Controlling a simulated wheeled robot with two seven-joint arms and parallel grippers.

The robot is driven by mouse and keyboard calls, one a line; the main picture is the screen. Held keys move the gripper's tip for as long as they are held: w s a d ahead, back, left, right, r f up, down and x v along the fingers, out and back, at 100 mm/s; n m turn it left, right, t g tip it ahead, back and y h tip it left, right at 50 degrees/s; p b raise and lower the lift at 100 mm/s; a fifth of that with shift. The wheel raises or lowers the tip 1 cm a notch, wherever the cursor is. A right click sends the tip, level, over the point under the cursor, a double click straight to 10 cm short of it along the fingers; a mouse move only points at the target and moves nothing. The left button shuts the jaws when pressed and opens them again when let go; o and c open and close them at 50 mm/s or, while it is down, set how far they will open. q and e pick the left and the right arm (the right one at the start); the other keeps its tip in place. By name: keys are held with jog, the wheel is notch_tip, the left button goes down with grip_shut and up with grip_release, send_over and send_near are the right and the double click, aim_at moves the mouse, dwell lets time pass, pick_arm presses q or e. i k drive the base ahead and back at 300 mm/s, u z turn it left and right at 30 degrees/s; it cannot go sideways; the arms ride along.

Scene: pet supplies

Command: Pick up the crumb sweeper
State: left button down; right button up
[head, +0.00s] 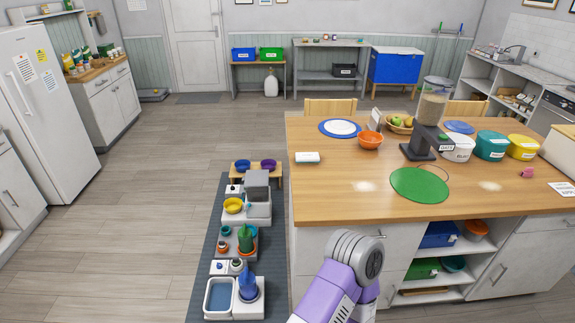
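I cannot tell for certain which thing is the crumb sweeper. A small white block-shaped item with a dark lower edge (307,157) lies at the left end of the wooden island top (320,193). A small pink item (526,173) lies near the right end of the same top. One of my arms, purple and white, shows at the bottom centre in front of the island. Neither gripper is in the picture.
On the island stand an orange bowl (370,140), a dark-based dispenser (419,149), several labelled tubs and a fruit basket (399,125). A dark floor mat (204,290) with feeders and bowls lies left of the island. The wooden floor further left is clear.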

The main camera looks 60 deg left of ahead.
aim_at(314, 157)
jog(key=u, duration=1.55)
